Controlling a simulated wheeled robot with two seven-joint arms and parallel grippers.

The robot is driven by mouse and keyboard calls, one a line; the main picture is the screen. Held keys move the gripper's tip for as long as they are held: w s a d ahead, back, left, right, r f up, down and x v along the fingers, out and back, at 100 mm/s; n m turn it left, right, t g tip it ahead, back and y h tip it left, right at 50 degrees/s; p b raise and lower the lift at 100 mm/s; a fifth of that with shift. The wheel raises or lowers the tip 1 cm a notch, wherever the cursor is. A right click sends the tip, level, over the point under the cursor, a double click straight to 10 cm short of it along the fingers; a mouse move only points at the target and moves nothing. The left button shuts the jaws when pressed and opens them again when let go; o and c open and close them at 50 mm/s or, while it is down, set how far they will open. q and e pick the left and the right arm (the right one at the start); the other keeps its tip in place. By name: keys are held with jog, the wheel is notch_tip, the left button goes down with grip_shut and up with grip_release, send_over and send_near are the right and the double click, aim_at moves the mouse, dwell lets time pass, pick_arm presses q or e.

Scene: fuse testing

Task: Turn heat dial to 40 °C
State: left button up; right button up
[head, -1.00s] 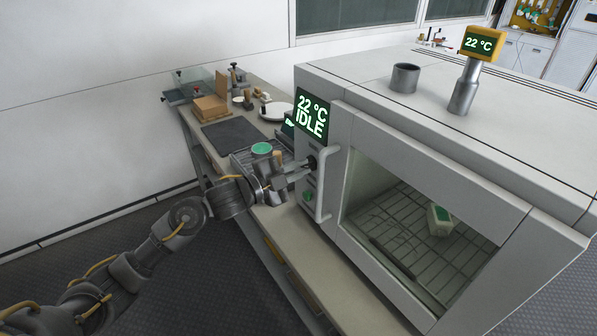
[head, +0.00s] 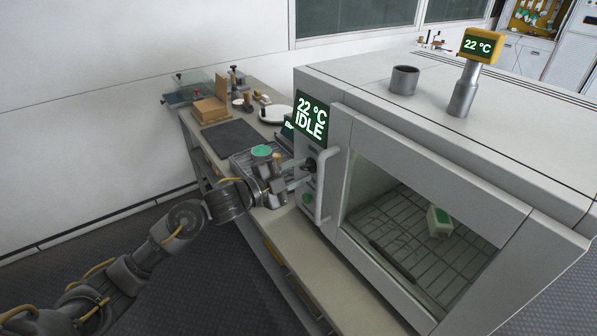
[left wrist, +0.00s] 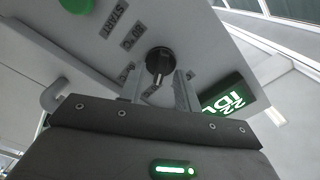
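The black heat dial (head: 309,164) is on the oven's front panel, below the display (head: 311,116) reading "22 °C IDLE". In the left wrist view the dial (left wrist: 159,61) shows between and just beyond my fingertips, with small label plates around it; its pointer is hard to read. My left gripper (head: 297,174) is at the panel, fingers pointing at the dial. In the left wrist view the left gripper (left wrist: 159,82) is open, with a finger on each side of the dial; I cannot tell whether they touch it. My right gripper is not in view.
The oven (head: 440,95) has a vertical door handle (head: 325,185) just right of the dial. A green button (left wrist: 77,5) is on the same panel. A bench (head: 262,222) with a dark mat, box and plate lies behind my arm. A yellow sensor (head: 481,45) reads 22 °C.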

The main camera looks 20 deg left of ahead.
pick_arm(q)
jog(key=b+v, duration=0.2)
jog(key=v, duration=0.8)
jog(key=shift+s+a+b, duration=0.2)
jog(key=shift+s+b, duration=0.05)
jog(key=shift+b, duration=0.15)
